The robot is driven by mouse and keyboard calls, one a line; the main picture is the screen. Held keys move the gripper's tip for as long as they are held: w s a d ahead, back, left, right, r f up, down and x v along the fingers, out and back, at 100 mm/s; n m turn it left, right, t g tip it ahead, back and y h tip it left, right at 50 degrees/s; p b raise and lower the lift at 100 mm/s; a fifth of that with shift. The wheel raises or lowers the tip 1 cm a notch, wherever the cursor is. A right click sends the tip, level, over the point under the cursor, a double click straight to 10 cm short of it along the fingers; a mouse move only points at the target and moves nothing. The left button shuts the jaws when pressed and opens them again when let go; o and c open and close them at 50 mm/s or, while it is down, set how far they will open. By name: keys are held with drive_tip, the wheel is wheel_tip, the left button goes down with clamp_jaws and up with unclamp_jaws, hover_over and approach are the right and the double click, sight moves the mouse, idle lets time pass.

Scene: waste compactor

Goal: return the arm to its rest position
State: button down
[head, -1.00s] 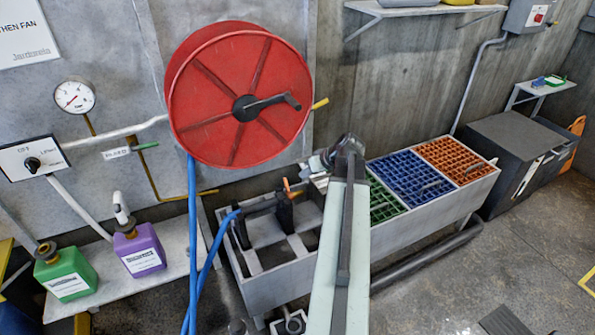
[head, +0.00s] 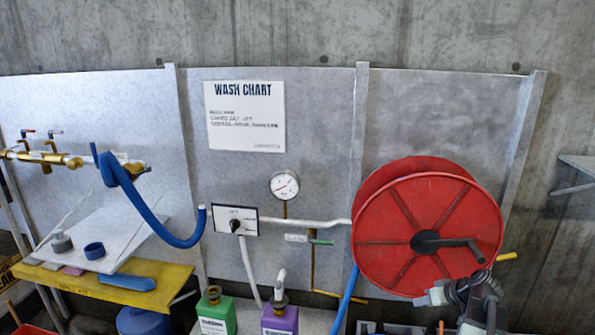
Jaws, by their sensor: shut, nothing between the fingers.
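The end of my arm (head: 484,300) shows at the lower right of the head view, in front of the lower edge of the red hose reel (head: 385,235). My gripper (head: 430,297) points left from it, small in the picture, with its fingers together and nothing visible held. The rest of my arm lies below the bottom edge of the view.
A wall panel carries a wash chart (head: 245,117), a gauge (head: 284,186) and a dial box (head: 235,221). Green (head: 214,315) and purple (head: 279,322) jugs stand below. A yellow shelf (head: 70,281) and a blue hose (head: 150,215) are at left.

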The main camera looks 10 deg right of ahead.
drive_tip(key=w+a+r+n+g+y+p, duration=0.1)
drive_tip(key=w+a+n+g+p, duration=0.15)
drive_tip(key=a, duration=1.15)
drive_tip(key=w+a+r+n+g+p, duration=0.1)
drive_tip(key=w+a+r+n+p, duration=0.15)
drive_tip(key=a, duration=1.25)
drive_tip(key=s+a+g+h+p, duration=0.25)
drive_tip(key=s+a, duration=0.25)
drive_tip(key=a, duration=0.5)
drive_tip(key=s+d+m, duration=0.1)
drive_tip(key=s+d+f+m+g+h, duration=0.1)
drive_tip(key=m, duration=0.1)
drive_tip(key=s+d+m+b, duration=0.1)
drive_tip(key=d+m, duration=0.1)
drive_tip(key=shift+s+f+g, duration=0.25)
drive_tip(key=shift+f+g, duration=0.05)
